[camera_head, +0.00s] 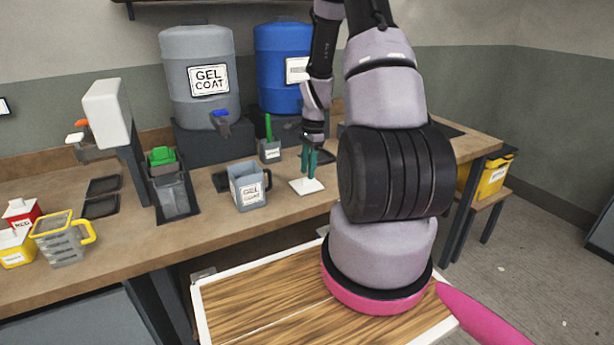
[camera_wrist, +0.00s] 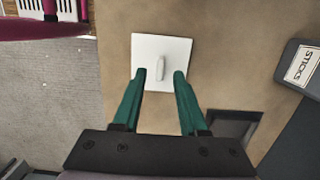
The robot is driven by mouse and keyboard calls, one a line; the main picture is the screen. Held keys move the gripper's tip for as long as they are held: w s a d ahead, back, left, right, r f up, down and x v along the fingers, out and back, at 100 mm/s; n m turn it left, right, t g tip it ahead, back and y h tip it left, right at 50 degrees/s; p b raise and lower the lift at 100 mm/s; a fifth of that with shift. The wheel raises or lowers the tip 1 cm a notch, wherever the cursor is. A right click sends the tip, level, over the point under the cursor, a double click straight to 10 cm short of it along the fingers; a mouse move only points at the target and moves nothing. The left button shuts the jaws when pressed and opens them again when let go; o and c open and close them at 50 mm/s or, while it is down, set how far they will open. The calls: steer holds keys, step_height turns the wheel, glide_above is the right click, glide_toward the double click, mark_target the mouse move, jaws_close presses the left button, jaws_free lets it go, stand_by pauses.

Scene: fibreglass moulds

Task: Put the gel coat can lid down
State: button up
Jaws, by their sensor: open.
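The lid is a white square plate (camera_wrist: 148,52) with a small upright handle (camera_wrist: 160,68) in its middle. In the head view the lid (camera_head: 306,187) lies on the workbench (camera_head: 268,212). My gripper (camera_wrist: 158,74) has two green fingers, open, with one finger on each side of the handle and a gap to it. In the head view my gripper (camera_head: 308,165) is just above the lid. A grey gel coat can (camera_head: 249,187) with a dark handle stands on the bench to the left of the lid, its label facing forward.
A grey gel coat drum (camera_head: 200,75) and a blue drum (camera_head: 283,62) stand at the back. A sticks holder (camera_wrist: 303,66) is near the lid. A yellow-handled jug (camera_head: 64,238) is at the far left. Bare bench lies in front of the lid.

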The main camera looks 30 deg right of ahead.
steer(key=s+a+r+n+t, duration=0.2)
steer(key=a+r+n, duration=0.1)
steer(key=r, duration=1)
steer(key=s+a+r+n+t, duration=0.1)
steer(key=s+a+r+n, duration=0.2)
steer(key=r, duration=1)
steer(key=s+a+r+n+t, duration=0.2)
steer(key=s+a+r+n, duration=0.1)
steer(key=s, duration=0.4)
steer(key=s+a+r+n+t, duration=0.2)
steer(key=s+a+r+n, duration=0.2)
steer(key=s+r, duration=0.3)
steer(key=shift+s+a+r+n+y, duration=0.35)
steer(key=shift+a+r, duration=0.1)
steer(key=shift+r, duration=0.25)
